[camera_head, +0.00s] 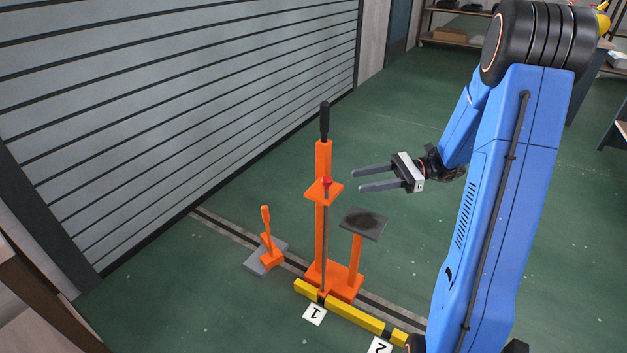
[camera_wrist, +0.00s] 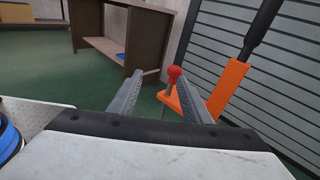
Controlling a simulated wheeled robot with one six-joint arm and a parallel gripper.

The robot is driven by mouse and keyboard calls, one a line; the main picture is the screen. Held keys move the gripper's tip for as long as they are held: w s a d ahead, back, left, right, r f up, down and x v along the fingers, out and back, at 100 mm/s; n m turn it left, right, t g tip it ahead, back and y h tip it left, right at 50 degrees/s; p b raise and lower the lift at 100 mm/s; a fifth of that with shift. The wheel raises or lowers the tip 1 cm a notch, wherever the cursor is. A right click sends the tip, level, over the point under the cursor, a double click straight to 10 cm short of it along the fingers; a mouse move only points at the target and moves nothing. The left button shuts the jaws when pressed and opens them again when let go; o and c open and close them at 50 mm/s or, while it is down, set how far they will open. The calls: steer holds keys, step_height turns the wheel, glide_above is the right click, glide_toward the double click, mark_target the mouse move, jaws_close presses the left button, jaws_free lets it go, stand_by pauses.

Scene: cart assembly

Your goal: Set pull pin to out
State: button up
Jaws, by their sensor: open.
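The pull pin shows a red knob (camera_head: 327,182) above an orange bracket plate (camera_head: 316,193) on the orange upright post (camera_head: 322,155). A thin grey rod runs down from the plate towards the base. My gripper (camera_head: 357,179) is open and empty, right of the knob and apart from it, its fingers pointing towards the post. In the wrist view the red knob (camera_wrist: 174,73) stands beyond the fingertips, between the two fingers (camera_wrist: 165,88) in the picture. The orange plate is partly hidden by the right finger.
A grey plate on an orange stand (camera_head: 364,223) is below my gripper. A small orange lever (camera_head: 267,239) on a grey base is left of the post. Yellow floor blocks (camera_head: 352,315) with number cards lie in front.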

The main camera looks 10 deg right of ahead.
steer(key=w+a, duration=0.2)
steer(key=a, duration=0.5)
steer(key=w+a+f+m+t+y, duration=0.1)
steer(key=w+a, duration=0.2)
steer(key=a, duration=0.4)
steer(key=shift+a+m+t, duration=0.25)
steer(key=shift+m+t, duration=0.05)
